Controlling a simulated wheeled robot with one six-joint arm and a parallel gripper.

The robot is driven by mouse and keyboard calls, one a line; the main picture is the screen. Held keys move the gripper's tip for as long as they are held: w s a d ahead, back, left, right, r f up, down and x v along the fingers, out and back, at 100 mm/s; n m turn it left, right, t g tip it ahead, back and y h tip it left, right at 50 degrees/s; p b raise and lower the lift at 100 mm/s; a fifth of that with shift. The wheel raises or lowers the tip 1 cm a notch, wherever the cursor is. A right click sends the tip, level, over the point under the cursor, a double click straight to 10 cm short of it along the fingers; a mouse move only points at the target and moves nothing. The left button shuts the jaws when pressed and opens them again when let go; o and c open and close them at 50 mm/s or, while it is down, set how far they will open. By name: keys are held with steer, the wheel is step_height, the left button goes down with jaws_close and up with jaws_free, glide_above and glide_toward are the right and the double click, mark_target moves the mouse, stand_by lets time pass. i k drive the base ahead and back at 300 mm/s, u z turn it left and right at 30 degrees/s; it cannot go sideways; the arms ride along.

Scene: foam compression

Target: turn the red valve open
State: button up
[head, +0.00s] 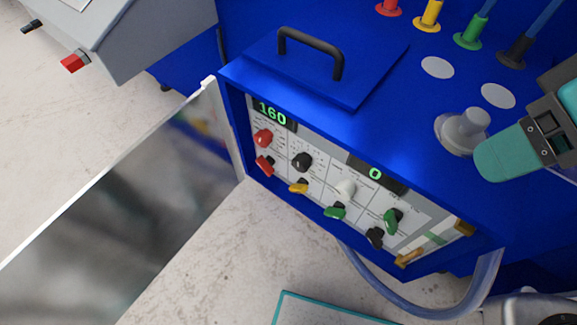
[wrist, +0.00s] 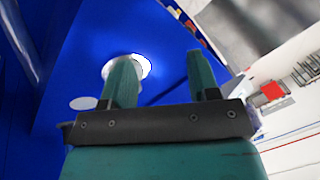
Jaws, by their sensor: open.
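Two red valve knobs show on the white front panel (head: 333,180) of the blue machine in the head view: an upper red knob (head: 263,138) and a lower red knob (head: 265,165). I cannot tell which is the task's valve. My gripper (head: 487,160) is over the machine's top at the right, beside a pale grey round fitting (head: 465,130) and well apart from the red knobs. In the wrist view my gripper (wrist: 163,78) has its two teal fingers spread with nothing held. The pale fitting (wrist: 143,66) shows behind the left finger.
A green 160 display (head: 271,113) sits above the knobs. Black, yellow, white and green knobs share the panel. An open door (head: 120,190) stands out left of it. A black handle (head: 310,48) rises from the top. A clear hose (head: 420,308) loops below.

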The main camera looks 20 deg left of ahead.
mark_target(266, 164)
steer(key=z, duration=0.9)
steer(key=k, duration=1.05)
steer(key=u, duration=0.35)
